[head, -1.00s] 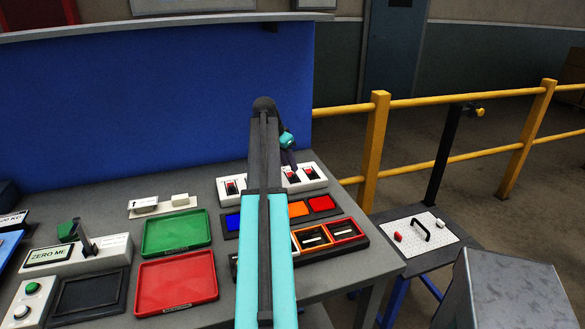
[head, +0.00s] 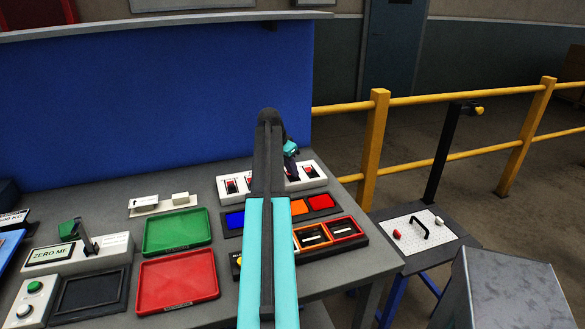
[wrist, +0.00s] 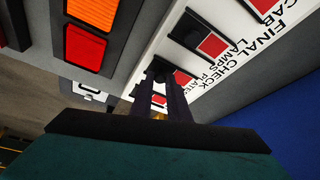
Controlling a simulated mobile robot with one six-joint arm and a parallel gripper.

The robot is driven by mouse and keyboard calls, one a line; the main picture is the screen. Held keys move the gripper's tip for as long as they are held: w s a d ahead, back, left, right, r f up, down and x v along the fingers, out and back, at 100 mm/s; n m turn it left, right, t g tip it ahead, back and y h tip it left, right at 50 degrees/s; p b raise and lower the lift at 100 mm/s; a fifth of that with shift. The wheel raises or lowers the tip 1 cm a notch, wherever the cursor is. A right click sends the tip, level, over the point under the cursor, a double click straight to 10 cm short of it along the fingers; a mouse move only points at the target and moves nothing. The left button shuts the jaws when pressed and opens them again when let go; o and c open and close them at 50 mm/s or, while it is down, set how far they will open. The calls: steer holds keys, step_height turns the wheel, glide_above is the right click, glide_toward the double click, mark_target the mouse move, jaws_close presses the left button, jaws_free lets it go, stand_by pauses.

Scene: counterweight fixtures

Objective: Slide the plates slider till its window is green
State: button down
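The white slider panel (head: 318,182) stands at the back right of the bench and also shows in the wrist view (wrist: 238,40). It carries a row of black sliders with red windows and the words FINAL CHECK, LAMPS and PLATES. The plates window (wrist: 183,78) beside the PLATES label looks red. My gripper (wrist: 161,76) has its dark fingertips at a black slider part in that area. A gap shows between the fingers, but I cannot tell whether they grip the knob. In the head view my arm hides part of the panel and the fingertips are small.
In front of the panel lie a lamp block with blue, orange (wrist: 86,47) and red tiles and a black-and-orange framed tray (head: 347,230). A green tray (head: 177,231) and a red tray (head: 177,281) lie to the left. A blue wall (head: 150,110) rises behind the bench.

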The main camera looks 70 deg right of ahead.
steer(key=shift+w+d, duration=0.75)
steer(key=shift+d, duration=0.2)
steer(key=shift+w+d, duration=0.65)
steer(key=shift+d, duration=0.15)
steer(key=shift+w+d+r, duration=0.1)
steer(key=shift+w, duration=0.05)
steer(key=c, duration=1.7)
jaws_free()
steer(key=shift+d, duration=0.1)
steer(key=shift+b, duration=0.3)
steer(key=b+v, duration=0.2)
steer(key=v, duration=1.1)
steer(key=shift+r+b, duration=0.3)
steer(key=shift+r, duration=0.05)
